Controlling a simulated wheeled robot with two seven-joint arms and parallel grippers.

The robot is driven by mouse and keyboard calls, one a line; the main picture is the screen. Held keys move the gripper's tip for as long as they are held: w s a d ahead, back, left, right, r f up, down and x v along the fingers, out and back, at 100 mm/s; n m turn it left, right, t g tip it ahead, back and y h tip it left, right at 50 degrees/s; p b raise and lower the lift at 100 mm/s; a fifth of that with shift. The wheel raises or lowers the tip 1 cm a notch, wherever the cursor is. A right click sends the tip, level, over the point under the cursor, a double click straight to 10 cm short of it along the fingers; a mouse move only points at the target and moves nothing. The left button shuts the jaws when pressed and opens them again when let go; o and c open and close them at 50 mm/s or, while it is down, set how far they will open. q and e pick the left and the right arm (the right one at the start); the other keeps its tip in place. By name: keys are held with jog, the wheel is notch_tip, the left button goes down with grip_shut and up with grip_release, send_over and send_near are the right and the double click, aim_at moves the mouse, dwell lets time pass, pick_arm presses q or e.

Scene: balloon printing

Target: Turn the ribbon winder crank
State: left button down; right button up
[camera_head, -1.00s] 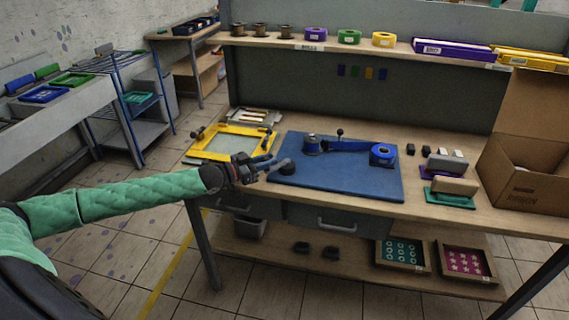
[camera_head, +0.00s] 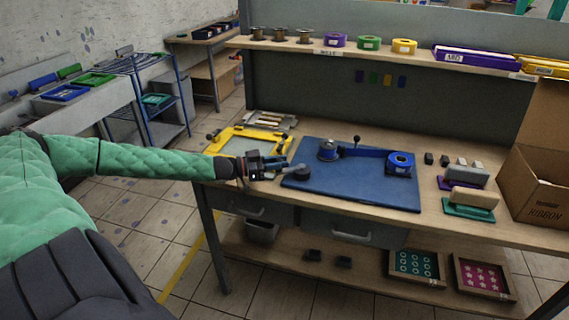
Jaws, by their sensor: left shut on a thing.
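The ribbon winder lies on a blue board (camera_head: 350,190) on the workbench. It has a blue spool (camera_head: 328,150) at the back left, a blue arm (camera_head: 370,153) and a blue ribbon roll (camera_head: 400,162) at the right. A small black knob (camera_head: 356,140) stands up behind the arm. At the board's left edge is a dark round hub with a grey bar, which looks like the crank (camera_head: 301,173). My left gripper (camera_head: 274,168) is at the bar's left end and shut on it; its fingers partly hide the contact. My right gripper is out of view.
A yellow frame (camera_head: 237,133) lies left of the board. Small blocks and stamps (camera_head: 470,200) and a cardboard box (camera_head: 540,190) are to the right. A shelf (camera_head: 375,52) with spools and tape runs behind. Drawers and trays are below the bench top.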

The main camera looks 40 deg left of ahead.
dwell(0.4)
pick_arm(q)
jog(key=c, duration=1.3)
grip_release()
jog(key=shift+v, duration=3.45)
jog(key=shift+s+a+f, duration=0.1)
jog(key=shift+s+a, duration=0.15)
jog(key=shift+s, duration=0.1)
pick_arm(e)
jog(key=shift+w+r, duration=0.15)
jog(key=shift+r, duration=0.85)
